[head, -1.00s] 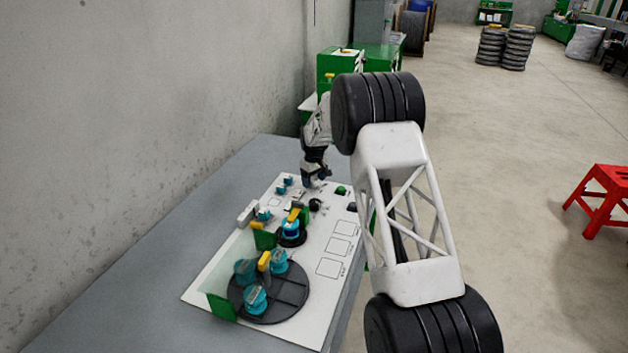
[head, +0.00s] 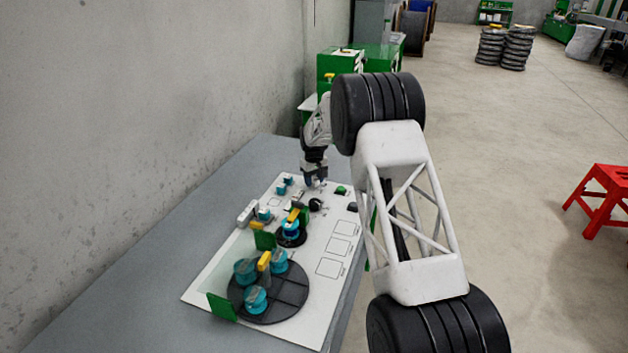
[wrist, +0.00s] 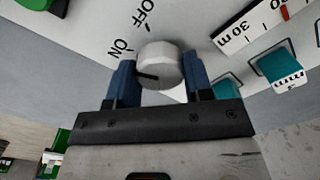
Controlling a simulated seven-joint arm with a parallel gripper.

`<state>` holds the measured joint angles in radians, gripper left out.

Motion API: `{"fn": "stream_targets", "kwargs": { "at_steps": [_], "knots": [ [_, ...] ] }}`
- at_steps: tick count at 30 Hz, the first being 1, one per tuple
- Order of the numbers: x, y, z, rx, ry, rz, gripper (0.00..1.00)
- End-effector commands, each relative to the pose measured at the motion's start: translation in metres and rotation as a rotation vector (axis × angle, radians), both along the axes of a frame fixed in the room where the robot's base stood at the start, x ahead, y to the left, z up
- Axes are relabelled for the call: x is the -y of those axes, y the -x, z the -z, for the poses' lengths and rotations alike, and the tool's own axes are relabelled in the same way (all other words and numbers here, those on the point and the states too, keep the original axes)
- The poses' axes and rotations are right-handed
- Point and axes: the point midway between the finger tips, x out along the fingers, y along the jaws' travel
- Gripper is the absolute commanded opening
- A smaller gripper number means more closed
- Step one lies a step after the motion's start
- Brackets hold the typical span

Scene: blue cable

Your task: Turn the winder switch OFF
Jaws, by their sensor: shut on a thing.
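The winder switch (wrist: 160,66) is a round white knob with a dark pointer mark, seen in the wrist view on the white board. The words OFF and ON are printed beside it, and its dark mark points to the lower left, nearer to ON. My gripper (wrist: 163,78) has its two blue fingers on either side of the knob and is shut on it. In the head view my gripper (head: 315,183) is down at the far end of the board (head: 325,302), and the knob is too small to make out there.
Teal blocks stand beside the switch, one (wrist: 279,66) near a length scale (wrist: 243,27). A green button (wrist: 35,3) is at the upper left. On the board's near part are a dark turntable (head: 285,300) with teal spools and green upright plates (head: 221,307).

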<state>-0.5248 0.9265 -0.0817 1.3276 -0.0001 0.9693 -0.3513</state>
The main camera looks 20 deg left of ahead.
Motion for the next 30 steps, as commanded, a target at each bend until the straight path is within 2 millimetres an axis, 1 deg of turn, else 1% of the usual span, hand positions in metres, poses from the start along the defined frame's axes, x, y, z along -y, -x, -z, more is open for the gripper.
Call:
{"fn": "stream_targets", "kwargs": {
  "at_steps": [21,30],
  "knots": [
    [0.0,0.0,-0.0003,0.0,0.0,0.639,0.23],
    [-0.0001,-0.0001,-0.0005,0.001,-0.001,0.827,0.23]
  ]
}}
